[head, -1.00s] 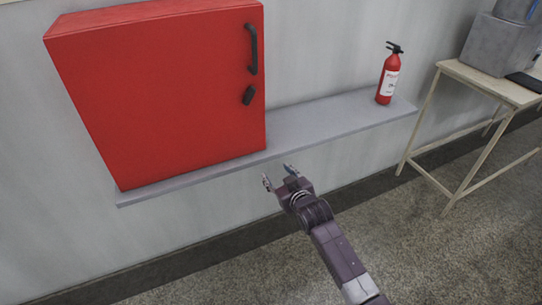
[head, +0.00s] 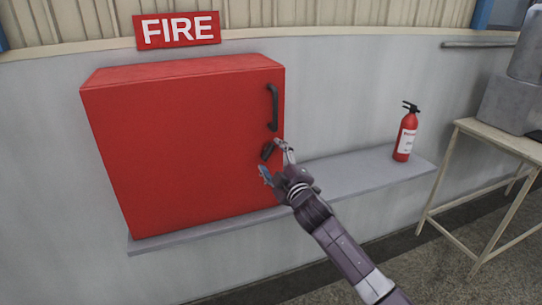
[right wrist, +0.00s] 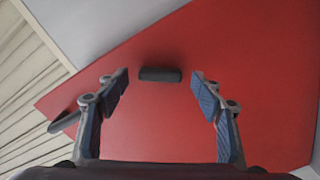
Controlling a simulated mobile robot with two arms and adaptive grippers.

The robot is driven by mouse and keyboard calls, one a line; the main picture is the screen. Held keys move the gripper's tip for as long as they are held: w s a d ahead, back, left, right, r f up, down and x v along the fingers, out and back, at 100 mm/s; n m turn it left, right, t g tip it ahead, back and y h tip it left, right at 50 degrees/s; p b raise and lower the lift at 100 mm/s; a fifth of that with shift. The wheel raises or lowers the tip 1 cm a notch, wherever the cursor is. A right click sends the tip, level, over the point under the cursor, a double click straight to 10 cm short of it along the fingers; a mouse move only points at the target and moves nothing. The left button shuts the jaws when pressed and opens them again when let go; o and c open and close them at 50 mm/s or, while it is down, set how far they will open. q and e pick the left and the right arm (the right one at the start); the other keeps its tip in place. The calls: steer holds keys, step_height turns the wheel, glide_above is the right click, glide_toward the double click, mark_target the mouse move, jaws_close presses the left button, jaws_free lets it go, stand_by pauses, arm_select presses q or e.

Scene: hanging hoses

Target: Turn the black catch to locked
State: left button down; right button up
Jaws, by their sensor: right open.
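The red fire cabinet (head: 190,145) is closed and stands on a grey ledge. Its black catch (head: 267,151) is on the door's right side, below the black handle (head: 273,107). My right gripper (head: 272,160) is open at the catch and partly overlaps it in the head view. In the right wrist view, the catch (right wrist: 160,74) lies between the two open fingers (right wrist: 160,90), a little ahead of their tips, with red door around it. The handle (right wrist: 64,122) shows at the left there. No contact is visible. My left gripper is not in view.
A red fire extinguisher (head: 406,135) stands on the grey ledge (head: 345,172) to the right. A wooden table (head: 497,142) with grey equipment is farther right. A FIRE sign (head: 177,30) is on the wall above the cabinet. The ledge between cabinet and extinguisher is clear.

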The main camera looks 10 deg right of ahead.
steer(key=shift+w+a, duration=0.1)
steer(key=shift+w, duration=0.4)
steer(key=shift+c, duration=0.7)
steer(key=c, duration=1)
steer(key=m+p, duration=0.1)
steer(key=m, duration=0.4)
steer(key=shift+m+p, duration=0.35)
steer(key=shift+m, duration=0.05)
steer(key=m+p, duration=0.1)
steer(key=m, duration=0.4)
steer(key=shift+m, duration=0.3)
steer(key=shift+p, duration=0.3)
steer(key=o, duration=1.1)
